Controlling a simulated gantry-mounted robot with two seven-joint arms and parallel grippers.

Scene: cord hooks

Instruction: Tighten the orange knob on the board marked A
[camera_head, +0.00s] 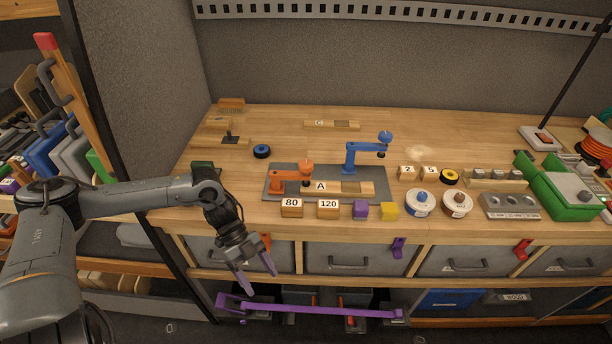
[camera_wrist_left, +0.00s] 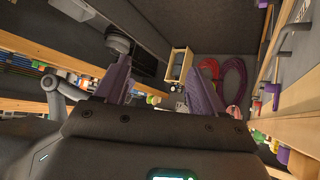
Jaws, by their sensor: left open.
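A blue clamp (camera_head: 351,156) with a blue knob (camera_head: 385,137) stands behind the board. My left gripper (camera_head: 259,281) is open and empty, pointing down in front of the bench's front edge, well below and left of the orange knob. Its two purple fingers show apart in the left wrist view (camera_wrist_left: 160,78). The orange knob cannot be made out there.
Blocks marked 80 (camera_head: 291,208) and 120 (camera_head: 328,209), a purple block (camera_head: 360,209) and a yellow block (camera_head: 390,211) line the bench front. Drawers (camera_head: 350,261) lie below. A purple bar (camera_head: 310,308) lies low by the gripper. A board marked C (camera_head: 340,125) lies behind.

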